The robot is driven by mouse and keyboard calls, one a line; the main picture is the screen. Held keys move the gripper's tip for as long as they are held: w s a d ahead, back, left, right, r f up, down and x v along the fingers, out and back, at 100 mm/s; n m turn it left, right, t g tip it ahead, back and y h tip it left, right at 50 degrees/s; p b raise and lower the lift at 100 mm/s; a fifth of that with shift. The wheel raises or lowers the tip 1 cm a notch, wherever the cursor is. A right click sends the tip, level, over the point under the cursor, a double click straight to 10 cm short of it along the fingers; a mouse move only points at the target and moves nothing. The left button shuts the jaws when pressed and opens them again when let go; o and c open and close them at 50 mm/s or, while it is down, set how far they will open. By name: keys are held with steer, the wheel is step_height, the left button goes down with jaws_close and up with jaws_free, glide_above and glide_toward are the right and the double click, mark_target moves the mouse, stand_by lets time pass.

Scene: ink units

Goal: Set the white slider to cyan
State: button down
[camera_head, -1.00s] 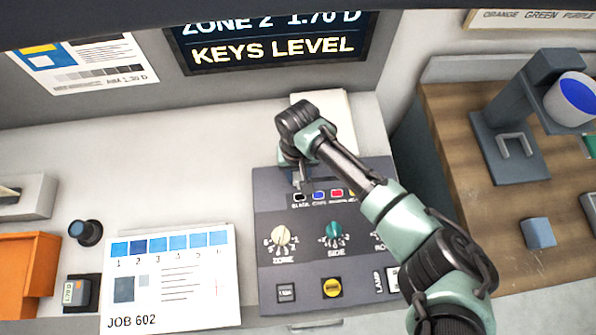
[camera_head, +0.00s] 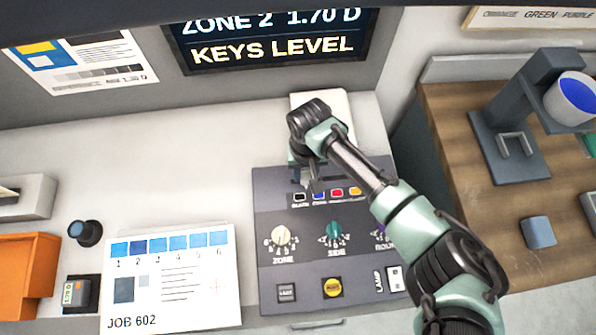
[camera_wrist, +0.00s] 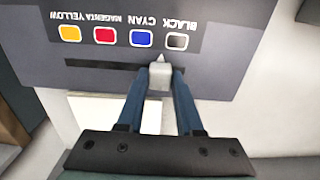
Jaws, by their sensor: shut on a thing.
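The white slider (camera_wrist: 160,76) is a small pale block with a pointed tip in a dark slot on the grey console (camera_head: 265,220). My gripper (camera_wrist: 160,88) is shut on it, one blue finger on each side. In the wrist view its tip points between the black swatch (camera_wrist: 177,42) and the blue swatch labelled CYAN (camera_wrist: 141,38). The red magenta swatch (camera_wrist: 104,35) and the orange-yellow swatch (camera_wrist: 70,33) lie farther along the row. In the head view my gripper (camera_head: 309,178) covers most of the slider, above the swatches.
Below the swatches are the zone knob (camera_head: 281,237), the green side knob (camera_head: 334,234) and a yellow button (camera_head: 332,288). A job card (camera_head: 190,280) lies left of the console. A wooden bench with a dark stand (camera_head: 510,150) is at right.

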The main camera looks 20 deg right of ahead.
steer(key=d, duration=0.3)
steer(key=shift+s, duration=0.25)
steer(key=c, duration=0.6)
jaws_free()
steer(key=shift+a, duration=0.15)
steer(key=shift+o, duration=0.2)
steer(key=shift+r, duration=0.15)
step_height(320, 180, up, 13)
steer(key=b, duration=0.1)
steer(key=shift+b, duration=0.3)
steer(key=shift+s+f, duration=0.1)
steer(key=shift+f, duration=0.1)
